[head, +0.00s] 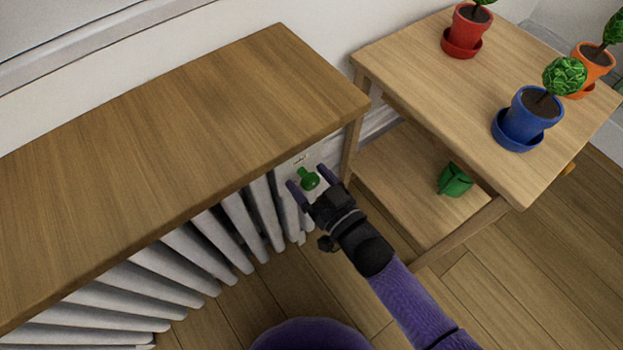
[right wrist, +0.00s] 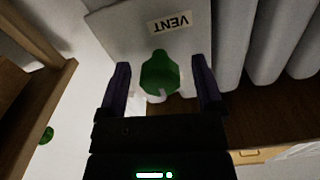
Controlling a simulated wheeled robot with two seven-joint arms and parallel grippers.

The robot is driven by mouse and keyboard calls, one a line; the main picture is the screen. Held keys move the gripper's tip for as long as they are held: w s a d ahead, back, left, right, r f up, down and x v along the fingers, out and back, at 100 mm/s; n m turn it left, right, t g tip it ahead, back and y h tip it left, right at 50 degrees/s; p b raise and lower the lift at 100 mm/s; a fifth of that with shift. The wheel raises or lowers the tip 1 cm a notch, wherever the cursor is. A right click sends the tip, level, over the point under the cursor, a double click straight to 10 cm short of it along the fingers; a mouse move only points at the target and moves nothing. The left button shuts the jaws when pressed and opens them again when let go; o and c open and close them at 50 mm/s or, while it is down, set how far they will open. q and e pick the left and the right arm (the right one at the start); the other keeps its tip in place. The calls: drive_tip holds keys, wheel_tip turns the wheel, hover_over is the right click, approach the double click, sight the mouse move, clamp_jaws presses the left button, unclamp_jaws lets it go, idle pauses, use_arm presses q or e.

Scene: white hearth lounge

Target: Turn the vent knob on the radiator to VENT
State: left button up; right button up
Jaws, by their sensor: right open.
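The green vent knob (head: 309,179) is on a white plate at the right end of the radiator (head: 220,240), under the wooden top. My right gripper (head: 312,184) is open, with one finger on each side of the knob. In the right wrist view the knob (right wrist: 159,75) sits between the two fingers, with visible gaps at its sides. A white mark shows at its lower edge there. The VENT label (right wrist: 170,22) is on the plate and appears upside down in that view. My left gripper is not in view.
The wooden radiator shelf (head: 180,130) overhangs the knob. A wooden side table (head: 425,50) on the right holds red (head: 470,30), blue (head: 528,112) and orange (head: 592,66) plant pots. A green watering can or pot (head: 455,181) stands on its lower shelf. The floor in front is clear.

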drive_tip(key=shift+c, duration=1.2)
clamp_jaws()
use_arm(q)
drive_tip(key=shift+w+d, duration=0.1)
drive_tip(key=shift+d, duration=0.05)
